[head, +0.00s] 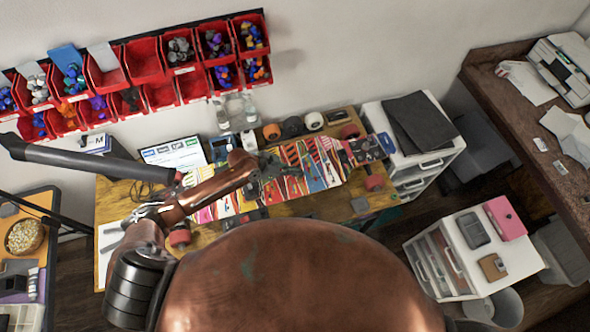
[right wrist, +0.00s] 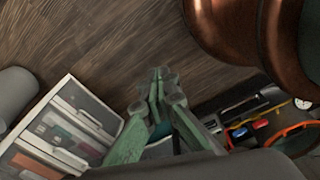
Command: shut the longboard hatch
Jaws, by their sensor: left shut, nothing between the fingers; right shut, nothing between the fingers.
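The longboard (head: 325,165) lies across the wooden workbench in the head view, with colourful striped graphics and red wheels at its ends. I cannot make out the hatch or whether it is open; my left arm and gripper cover part of the board's middle. My left gripper (head: 277,172) is shut and empty over the middle of the board; whether it touches is unclear. My right gripper (right wrist: 160,82) shows only in the right wrist view, shut and empty above the dark wooden floor, away from the longboard.
Red bins (head: 145,62) hang on the wall. White drawer units (head: 470,255) stand at right; one also shows in the right wrist view (right wrist: 60,135).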

